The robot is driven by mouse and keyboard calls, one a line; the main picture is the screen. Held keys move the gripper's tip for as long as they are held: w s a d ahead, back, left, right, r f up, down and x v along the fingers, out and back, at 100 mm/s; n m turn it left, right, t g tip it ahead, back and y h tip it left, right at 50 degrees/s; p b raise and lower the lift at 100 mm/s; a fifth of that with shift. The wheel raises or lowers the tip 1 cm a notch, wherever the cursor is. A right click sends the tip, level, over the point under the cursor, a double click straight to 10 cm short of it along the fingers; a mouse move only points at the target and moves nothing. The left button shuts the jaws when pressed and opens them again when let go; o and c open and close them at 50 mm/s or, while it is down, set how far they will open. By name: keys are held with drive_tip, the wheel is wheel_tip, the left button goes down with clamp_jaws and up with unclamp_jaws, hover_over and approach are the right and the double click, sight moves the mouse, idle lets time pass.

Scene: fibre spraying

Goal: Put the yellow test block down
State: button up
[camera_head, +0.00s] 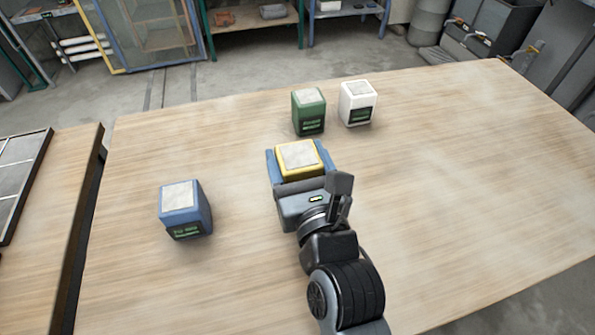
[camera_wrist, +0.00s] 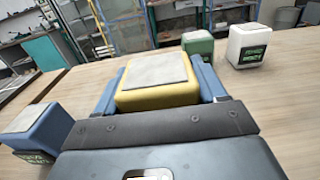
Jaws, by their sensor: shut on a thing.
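The yellow test block (camera_head: 298,158) has a pale grey top and sits between the two blue fingers of my gripper (camera_head: 297,161), which is shut on it. In the wrist view the yellow block (camera_wrist: 156,90) fills the space between the fingers, one on each side. The block is over the middle of the wooden table (camera_head: 430,170). Its underside is hidden by my gripper, so I cannot tell whether it touches the table.
A blue block (camera_head: 184,212) stands to the left of my gripper. A green block (camera_head: 308,112) and a white block (camera_head: 358,103) stand just behind the yellow one. The table's right side is clear. Another table with a framed panel (camera_head: 20,178) is at the left, across a gap.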

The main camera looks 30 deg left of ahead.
drive_tip(key=shift+f+b, duration=0.65)
drive_tip(key=shift+f, duration=1.3)
drive_tip(key=shift+f, duration=0.2)
drive_tip(key=o, duration=1.5)
drive_tip(key=shift+r, duration=0.25)
drive_tip(key=b+v, duration=0.1)
drive_tip(key=v, duration=1)
drive_tip(key=shift+f, duration=0.2)
drive_tip(key=shift+s+d+r+b, duration=0.1)
drive_tip(key=shift+s+d+b, duration=0.2)
drive_tip(key=shift+s+d, duration=0.05)
